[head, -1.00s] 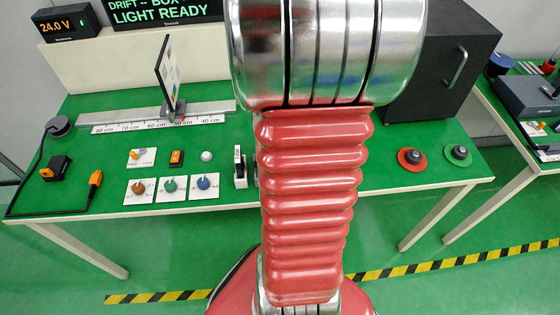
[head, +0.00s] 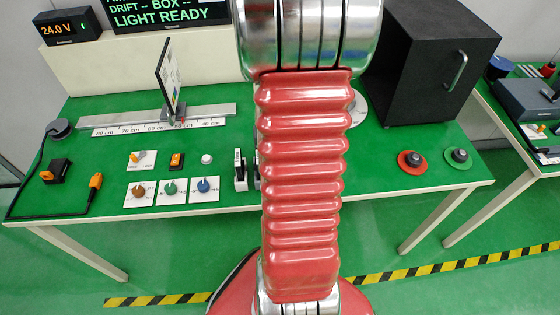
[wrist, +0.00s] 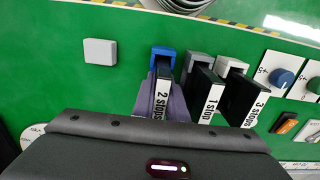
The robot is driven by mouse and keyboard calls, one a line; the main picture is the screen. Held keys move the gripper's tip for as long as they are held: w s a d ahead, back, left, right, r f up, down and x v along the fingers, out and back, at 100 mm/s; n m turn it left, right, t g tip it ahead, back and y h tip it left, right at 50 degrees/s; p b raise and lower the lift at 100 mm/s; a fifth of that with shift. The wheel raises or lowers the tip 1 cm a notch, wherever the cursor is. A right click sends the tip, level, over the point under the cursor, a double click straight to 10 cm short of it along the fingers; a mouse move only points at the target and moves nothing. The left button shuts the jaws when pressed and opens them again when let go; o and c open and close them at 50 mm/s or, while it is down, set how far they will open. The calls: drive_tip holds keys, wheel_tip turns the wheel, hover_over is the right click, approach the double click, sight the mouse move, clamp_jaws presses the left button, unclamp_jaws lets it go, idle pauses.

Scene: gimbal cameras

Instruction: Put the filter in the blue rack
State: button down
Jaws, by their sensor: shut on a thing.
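The black filter labelled "2 stops" (wrist: 162,98) is in my gripper (wrist: 163,90) in the wrist view. The purplish fingers are shut on it from both sides. The blue rack (wrist: 162,53) is at the filter's far end, and the two overlap in the picture. I cannot tell whether the filter is seated in the rack or just above it. Two more black filters, "1 stop" (wrist: 210,100) and "3 stops" (wrist: 243,100), stand in grey racks to the right. In the head view my arm hides the gripper and the blue rack.
A white block (wrist: 100,51) is left of the racks, with clear green bench around it. Knob panels (head: 171,190) and a ruler rail (head: 150,120) lie to the left in the head view. A large black box (head: 425,65) stands at the right.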

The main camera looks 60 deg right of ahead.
drive_tip(key=shift+f, duration=0.15)
drive_tip(key=c, duration=1.8)
unclamp_jaws()
drive_tip(key=shift+o, duration=0.2)
wheel_tip(320, 180, up, 12)
drive_tip(key=shift+r, duration=0.15)
